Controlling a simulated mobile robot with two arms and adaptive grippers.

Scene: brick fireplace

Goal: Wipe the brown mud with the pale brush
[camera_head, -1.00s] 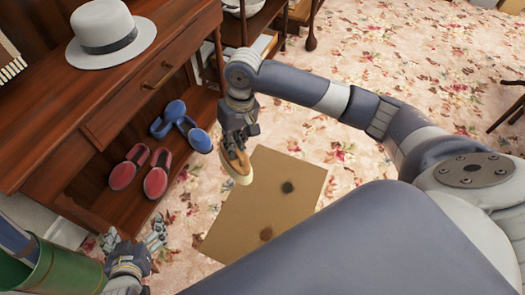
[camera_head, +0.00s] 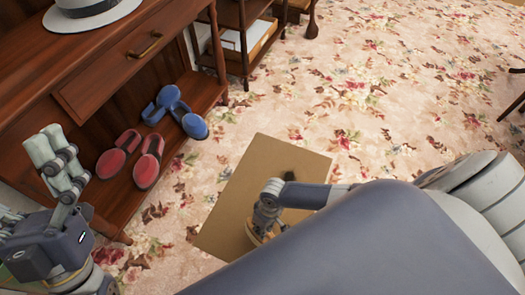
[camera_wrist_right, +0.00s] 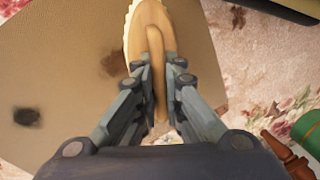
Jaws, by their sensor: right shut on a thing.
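A tan doormat (camera_head: 232,180) lies on the carpet. A dark, nearly black spot (camera_head: 288,175) on its upper part also shows in the right wrist view (camera_wrist_right: 27,117). The brown mud spot (camera_wrist_right: 113,65) shows just left of the brush there; my right arm hides it in the head view. My right gripper (camera_head: 262,226) is shut on the wooden handle of the pale-bristled brush (camera_wrist_right: 150,22), over the mat's lower part. I cannot tell whether the bristles touch the mat. My left gripper (camera_head: 55,150) is raised at the left, fingers up, apparently empty; its opening is unclear.
A wooden console table (camera_head: 100,75) with a grey hat (camera_head: 90,14) stands at left. Red shoes (camera_head: 133,158) and blue shoes (camera_head: 176,112) lie on its low shelf. Open floral carpet (camera_head: 400,90) spreads right of the mat.

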